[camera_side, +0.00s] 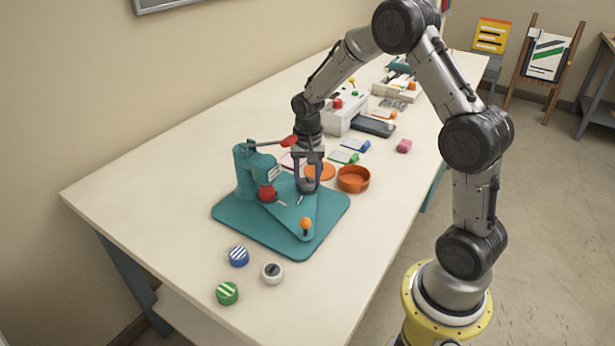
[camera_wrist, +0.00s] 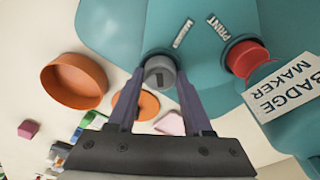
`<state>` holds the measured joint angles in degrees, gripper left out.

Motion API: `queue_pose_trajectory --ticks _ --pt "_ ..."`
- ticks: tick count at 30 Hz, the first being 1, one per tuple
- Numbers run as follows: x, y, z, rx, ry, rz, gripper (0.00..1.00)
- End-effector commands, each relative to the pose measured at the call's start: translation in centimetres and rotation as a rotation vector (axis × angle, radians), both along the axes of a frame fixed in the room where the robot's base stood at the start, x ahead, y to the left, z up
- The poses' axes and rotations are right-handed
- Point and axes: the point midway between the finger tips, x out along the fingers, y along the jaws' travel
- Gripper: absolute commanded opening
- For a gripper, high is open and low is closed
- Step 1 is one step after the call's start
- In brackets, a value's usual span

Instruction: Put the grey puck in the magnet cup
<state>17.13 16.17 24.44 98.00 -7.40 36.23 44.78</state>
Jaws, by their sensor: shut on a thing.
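My gripper (camera_side: 307,184) points down over the teal badge maker's swing plate (camera_side: 290,212). The puck is at the plate's edge, beside a small label strip (camera_wrist: 183,33) too small to read surely. The magnet cup is not clearly seen; the puck and fingers may cover it, and I cannot tell whether the puck is seated. A red round part (camera_wrist: 247,59) sits near the PRINT label.
The badge maker's press (camera_side: 252,170) with its red-tipped handle (camera_side: 289,141) stands left of my gripper. An orange dish (camera_side: 353,179) is close on the right. Blue (camera_side: 238,256), green (camera_side: 227,293) and whitish (camera_side: 272,272) pucks lie in front. The table's front is otherwise clear.

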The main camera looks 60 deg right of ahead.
Motion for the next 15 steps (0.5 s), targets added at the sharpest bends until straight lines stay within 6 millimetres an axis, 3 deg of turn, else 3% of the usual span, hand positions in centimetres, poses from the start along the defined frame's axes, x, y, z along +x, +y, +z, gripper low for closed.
queue_pose_trajectory --ticks 6,7,11,15 --pt "0.01 0.01 -0.29 0.0 0.0 0.0 0.0" --pt "0.01 0.0 -0.29 0.0 0.0 0.0 0.54" --pt "0.01 0.0 -0.26 0.0 0.0 0.0 0.77" --pt "0.01 0.01 -0.25 0.0 0.0 0.0 0.8"
